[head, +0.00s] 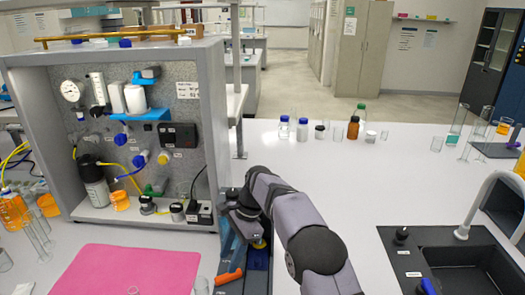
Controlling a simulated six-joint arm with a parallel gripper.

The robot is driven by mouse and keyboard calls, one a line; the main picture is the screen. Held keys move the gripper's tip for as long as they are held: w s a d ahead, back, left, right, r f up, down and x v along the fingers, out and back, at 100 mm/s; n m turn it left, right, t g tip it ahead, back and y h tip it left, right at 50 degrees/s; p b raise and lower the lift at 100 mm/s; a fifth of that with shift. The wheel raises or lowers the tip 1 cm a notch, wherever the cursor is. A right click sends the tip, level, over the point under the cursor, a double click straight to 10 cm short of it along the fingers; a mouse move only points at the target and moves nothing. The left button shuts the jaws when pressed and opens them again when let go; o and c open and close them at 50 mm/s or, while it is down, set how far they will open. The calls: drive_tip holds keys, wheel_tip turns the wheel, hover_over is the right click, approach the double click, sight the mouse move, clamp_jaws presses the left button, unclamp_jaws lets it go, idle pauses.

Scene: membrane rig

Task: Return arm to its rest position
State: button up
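My arm reaches in from the bottom edge in the head view, bends at a dark elbow and runs up and left to a dark wrist. My gripper (240,213) is at the end of it, low beside the right side of the membrane rig (208,110). Its fingers are small and partly hidden by the wrist, so I cannot tell whether it is open or shut. No held object can be made out.
A blue tray (232,265) with an orange-handled tool lies below the wrist. A pink mat (125,272) is at front left. Bottles (353,128) stand at the back, a sink (465,268) at right. The white bench (370,180) between is clear.

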drive_tip(key=s+d+n+t+h, duration=0.1)
drive_tip(key=s+d+n, duration=0.3)
drive_tip(key=s+d, duration=0.55)
drive_tip(key=s+d+n+t+h, duration=0.15)
drive_tip(key=s+d+n, duration=0.35)
drive_tip(key=d, duration=0.8)
drive_tip(key=s+d+f+n, duration=0.1)
drive_tip(key=s+d, duration=0.1)
drive_tip(key=s, duration=0.3)
drive_tip(key=s+d+f+n+h, duration=0.1)
drive_tip(key=s+d, duration=0.1)
drive_tip(key=s, duration=0.3)
drive_tip(key=shift+s+d+n, duration=0.3)
drive_tip(key=shift+s+d, duration=0.05)
drive_tip(key=shift+s, duration=0.05)
